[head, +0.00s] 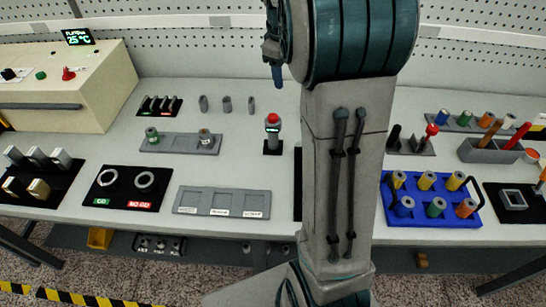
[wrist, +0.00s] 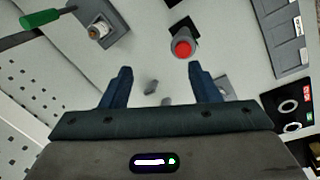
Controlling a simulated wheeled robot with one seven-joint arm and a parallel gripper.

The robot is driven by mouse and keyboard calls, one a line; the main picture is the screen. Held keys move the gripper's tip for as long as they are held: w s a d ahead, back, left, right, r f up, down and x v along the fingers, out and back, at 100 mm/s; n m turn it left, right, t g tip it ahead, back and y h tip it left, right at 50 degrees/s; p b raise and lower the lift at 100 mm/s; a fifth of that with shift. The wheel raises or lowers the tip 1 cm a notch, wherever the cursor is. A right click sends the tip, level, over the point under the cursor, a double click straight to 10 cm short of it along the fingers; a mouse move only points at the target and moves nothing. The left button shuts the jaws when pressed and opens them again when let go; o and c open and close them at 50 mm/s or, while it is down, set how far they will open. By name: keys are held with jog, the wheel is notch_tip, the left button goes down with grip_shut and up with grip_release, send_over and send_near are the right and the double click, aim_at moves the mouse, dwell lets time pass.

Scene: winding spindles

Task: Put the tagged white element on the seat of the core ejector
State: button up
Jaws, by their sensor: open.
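A whitish spool-like element (head: 204,136) stands upright on a grey plate (head: 178,143), beside a green one (head: 152,134). I cannot read a tag on it. In the wrist view another pale element (wrist: 98,31) with an orange band stands on a small grey base (wrist: 108,42). A post with a red button (head: 272,118) stands right of the plate; its button (wrist: 183,47) shows beyond my fingertips. I cannot tell which fixture is the core ejector.
Several grey pegs (head: 227,104) stand behind the plate. A grey labelled tray (head: 221,202) and a GO/NO-GO board (head: 126,188) lie in front. A blue rack (head: 430,211) of coloured spools lies at right. A green handle (wrist: 41,18) shows at the wrist view's upper left.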

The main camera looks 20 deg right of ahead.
jog(key=s+a+f+m+t, duration=0.1)
jog(key=s+a, duration=0.3)
jog(key=s, duration=0.4)
jog(key=s+a+m+t+y, duration=0.1)
jog(key=s+a+m, duration=0.2)
jog(key=s+a, duration=0.2)
jog(key=s+a+f+m, duration=0.1)
jog(key=s+a, duration=0.3)
jog(key=s, duration=0.6)
jog(key=shift+s+a+f+m+t+y, duration=0.15)
jog(key=shift+s+f+m+t+y, duration=0.2)
jog(key=shift+m, duration=0.45)
